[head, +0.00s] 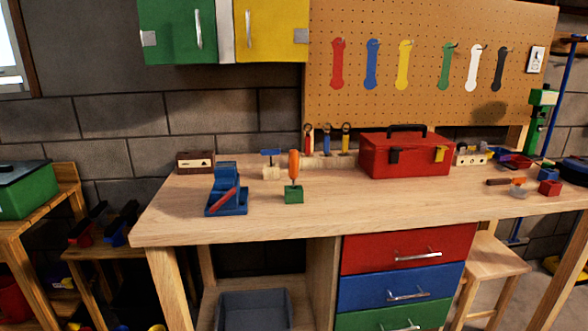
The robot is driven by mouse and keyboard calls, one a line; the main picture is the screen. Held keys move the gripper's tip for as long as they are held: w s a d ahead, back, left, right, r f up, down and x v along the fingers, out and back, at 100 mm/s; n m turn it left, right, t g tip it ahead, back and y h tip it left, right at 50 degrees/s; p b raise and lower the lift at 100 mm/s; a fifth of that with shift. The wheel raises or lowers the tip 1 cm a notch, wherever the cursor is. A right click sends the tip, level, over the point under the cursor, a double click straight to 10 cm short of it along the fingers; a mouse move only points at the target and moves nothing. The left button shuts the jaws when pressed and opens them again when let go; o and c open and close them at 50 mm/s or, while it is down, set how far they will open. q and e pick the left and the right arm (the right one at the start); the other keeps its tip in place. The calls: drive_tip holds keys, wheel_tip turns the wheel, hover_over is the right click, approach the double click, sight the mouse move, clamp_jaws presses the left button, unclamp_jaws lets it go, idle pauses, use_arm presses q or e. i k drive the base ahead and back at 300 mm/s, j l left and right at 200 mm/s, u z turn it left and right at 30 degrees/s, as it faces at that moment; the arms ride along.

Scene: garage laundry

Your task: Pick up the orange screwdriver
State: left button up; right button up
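The orange screwdriver (294,164) stands upright on the workbench, left of the red toolbox. Its orange handle points up, and its shaft goes down to a green block (293,194). I cannot tell whether the tip is inserted in the block or only behind it. Neither of my grippers shows in the head view.
The wooden workbench (375,207) has clear room along its front. A blue vise-like tool (228,196) with a red handle stands left of the screwdriver. The red toolbox (405,155) stands to the right. Small tools (326,140) stand in a wooden rack behind.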

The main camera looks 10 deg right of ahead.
sight(293, 156)
drive_tip(key=i+j, duration=0.3)
drive_tip(key=i, duration=0.15)
drive_tip(key=i+j+z, duration=0.1)
drive_tip(key=i+j, duration=0.2)
drive_tip(key=i, duration=0.15)
